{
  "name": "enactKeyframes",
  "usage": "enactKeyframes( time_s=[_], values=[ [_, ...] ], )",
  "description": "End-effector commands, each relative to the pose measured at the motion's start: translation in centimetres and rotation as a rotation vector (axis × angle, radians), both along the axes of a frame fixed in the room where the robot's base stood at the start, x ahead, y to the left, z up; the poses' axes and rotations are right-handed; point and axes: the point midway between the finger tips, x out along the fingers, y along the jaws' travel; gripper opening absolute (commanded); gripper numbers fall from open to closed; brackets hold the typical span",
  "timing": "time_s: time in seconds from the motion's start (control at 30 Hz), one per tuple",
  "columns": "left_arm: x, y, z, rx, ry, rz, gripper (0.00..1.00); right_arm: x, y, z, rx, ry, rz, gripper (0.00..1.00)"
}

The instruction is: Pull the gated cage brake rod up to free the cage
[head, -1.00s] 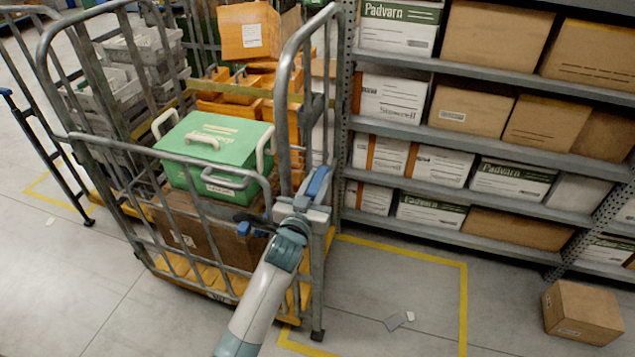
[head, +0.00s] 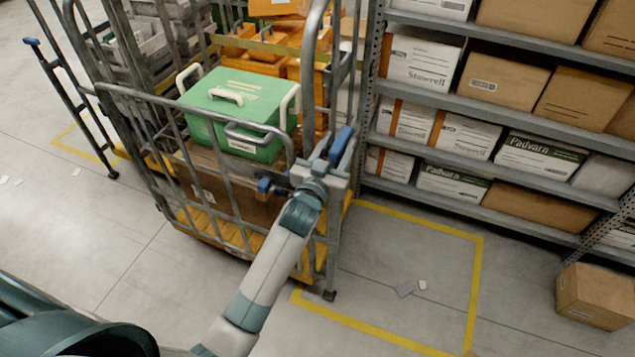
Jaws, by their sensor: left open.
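The gated cage (head: 150,100) is a grey tube roll cage on a yellow base, with a barred front gate. My left gripper (head: 324,165) is open at the cage's right front corner post, with my arm reaching up from below. A blue part shows at the gripper's right side and a small blue piece (head: 267,186) lies left of it. I cannot tell whether this piece belongs to the cage. The brake rod is not clearly distinguishable around the gripper, and contact is unclear. My right gripper is not in view.
A green lidded box (head: 238,105) with white handles stands in the cage. Shelving with cartons (head: 465,138) is at right. A carton (head: 597,296) sits on the floor. The yellow-marked floor (head: 410,245) is mostly clear.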

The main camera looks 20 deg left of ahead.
Motion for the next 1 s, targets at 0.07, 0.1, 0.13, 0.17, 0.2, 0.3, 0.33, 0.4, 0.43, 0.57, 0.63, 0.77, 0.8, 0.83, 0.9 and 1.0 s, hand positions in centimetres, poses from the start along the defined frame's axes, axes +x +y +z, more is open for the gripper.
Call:
enactKeyframes(
  time_s=[0.07, 0.1, 0.13, 0.17, 0.2, 0.3, 0.33, 0.4, 0.43, 0.57, 0.63, 0.77, 0.8, 0.83, 0.9, 1.0],
  values=[
    [-1.3, 0.0, -0.4, 0.001, 0.0, 0.0, 0.42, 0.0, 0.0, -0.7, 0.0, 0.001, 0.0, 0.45],
    [-1.9, 0.1, -0.4, 0.001, 0.0, 0.0, 0.42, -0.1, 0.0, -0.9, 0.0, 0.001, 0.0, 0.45],
    [-2.5, 0.1, -0.4, 0.001, 0.0, 0.0, 0.42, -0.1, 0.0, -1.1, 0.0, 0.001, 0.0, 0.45],
    [-3.0, 0.1, -0.4, 0.001, 0.0, 0.0, 0.42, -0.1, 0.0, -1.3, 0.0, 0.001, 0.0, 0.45],
    [-3.8, 0.1, -0.4, 0.001, 0.0, 0.0, 0.42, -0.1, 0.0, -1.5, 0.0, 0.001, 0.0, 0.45],
    [-5.8, 0.2, -0.4, 0.0, 0.0, 0.0, 0.42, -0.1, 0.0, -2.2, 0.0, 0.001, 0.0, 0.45],
    [-6.4, 0.2, -0.3, 0.001, -0.002, 0.0, 0.42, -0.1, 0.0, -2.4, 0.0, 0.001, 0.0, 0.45],
    [-7.8, 0.3, -0.4, 0.0, -0.002, 0.0, 0.42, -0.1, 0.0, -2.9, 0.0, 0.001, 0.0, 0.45],
    [-8.5, 0.3, -0.4, 0.0, -0.002, 0.0, 0.42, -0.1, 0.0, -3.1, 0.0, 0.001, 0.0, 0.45],
    [-11.0, 0.4, -0.3, -0.001, -0.003, 0.0, 0.42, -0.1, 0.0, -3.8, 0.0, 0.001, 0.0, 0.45],
    [-12.1, 0.4, -0.2, 0.0, -0.003, 0.0, 0.42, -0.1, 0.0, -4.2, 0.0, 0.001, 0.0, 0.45],
    [-13.8, 0.5, -0.1, 0.0, -0.004, 0.0, 0.42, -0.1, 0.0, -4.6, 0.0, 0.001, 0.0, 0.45],
    [-14.2, 0.5, 0.0, 0.0, -0.004, 0.0, 0.42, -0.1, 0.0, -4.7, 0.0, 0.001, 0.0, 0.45],
    [-14.4, 0.5, 0.0, 0.0, -0.005, 0.0, 0.42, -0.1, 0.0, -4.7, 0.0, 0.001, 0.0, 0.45],
    [-14.8, 0.5, 0.1, 0.0, -0.005, 0.0, 0.42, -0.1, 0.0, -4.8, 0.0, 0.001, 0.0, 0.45],
    [-15.0, 0.5, 0.2, 0.0, -0.005, 0.0, 0.42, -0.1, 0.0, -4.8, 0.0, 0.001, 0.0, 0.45]
  ],
)
